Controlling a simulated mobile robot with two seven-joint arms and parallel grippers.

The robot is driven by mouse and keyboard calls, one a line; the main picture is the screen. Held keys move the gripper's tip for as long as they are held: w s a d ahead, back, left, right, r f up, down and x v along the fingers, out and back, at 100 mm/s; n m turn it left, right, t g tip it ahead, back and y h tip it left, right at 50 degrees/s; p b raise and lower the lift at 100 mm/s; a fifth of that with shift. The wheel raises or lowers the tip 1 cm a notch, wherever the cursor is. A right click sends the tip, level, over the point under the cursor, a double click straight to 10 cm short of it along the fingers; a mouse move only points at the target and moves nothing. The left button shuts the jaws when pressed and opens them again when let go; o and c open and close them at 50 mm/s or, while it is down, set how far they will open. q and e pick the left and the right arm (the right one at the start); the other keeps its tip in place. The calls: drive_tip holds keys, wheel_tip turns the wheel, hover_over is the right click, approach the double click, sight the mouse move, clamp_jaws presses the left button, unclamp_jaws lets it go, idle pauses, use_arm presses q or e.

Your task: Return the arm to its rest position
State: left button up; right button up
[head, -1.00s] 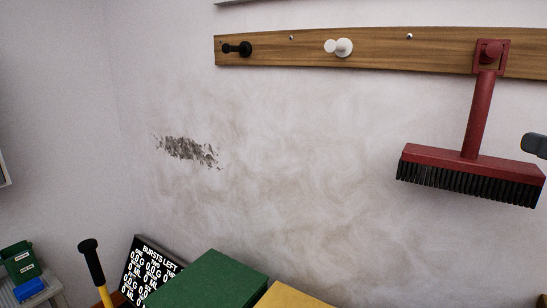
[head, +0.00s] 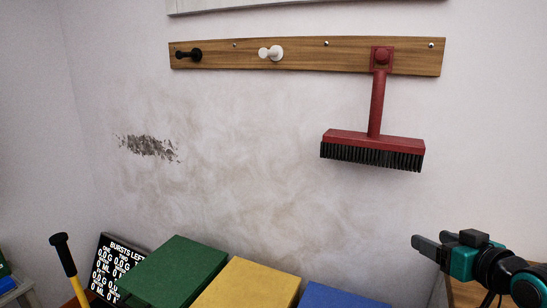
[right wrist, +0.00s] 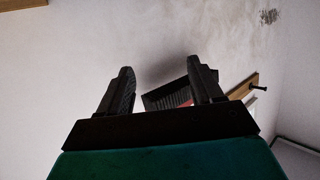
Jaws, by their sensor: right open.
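My right gripper (head: 428,247) is at the lower right of the head view, below and to the right of the red brush, with nothing between its fingers. In the right wrist view its two fingers (right wrist: 160,95) stand apart. The red brush (head: 373,138) hangs by its handle from a peg on the wooden rail (head: 225,54), bristles down, apart from the gripper. In the right wrist view part of the brush (right wrist: 168,97) shows behind the fingers. My left gripper is not in view.
Green (head: 172,270), yellow (head: 250,285) and blue (head: 340,297) blocks line the bottom edge. A black letter board (head: 112,265) and a black-and-yellow handle (head: 63,255) stand at the left. The rail also holds a black peg (head: 189,55) and a white peg (head: 271,53). A dark patch (head: 148,147) marks the wall.

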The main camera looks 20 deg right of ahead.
drive_tip(key=s+a+f+g, duration=0.25)
drive_tip(key=a+f, duration=0.35)
drive_tip(key=f, duration=0.6)
drive_tip(key=s+a+f+n+y, duration=0.1)
drive_tip(key=s+a+f, duration=0.2)
drive_tip(key=a, duration=0.4)
drive_tip(key=s+a+f+n+g+y+p, duration=0.1)
drive_tip(key=s+a+f, duration=0.2)
drive_tip(key=a+f, duration=0.2)
drive_tip(key=s+a+f+n+p, duration=0.1)
drive_tip(key=s+a+f, duration=0.3)
drive_tip(key=a, duration=0.4)
drive_tip(key=shift+a+f+n+y, duration=0.25)
drive_tip(key=shift+a+n+y, duration=0.1)
drive_tip(key=shift+n+y, duration=0.05)
drive_tip(key=shift+w, duration=0.1)
drive_tip(key=shift+c, duration=0.4)
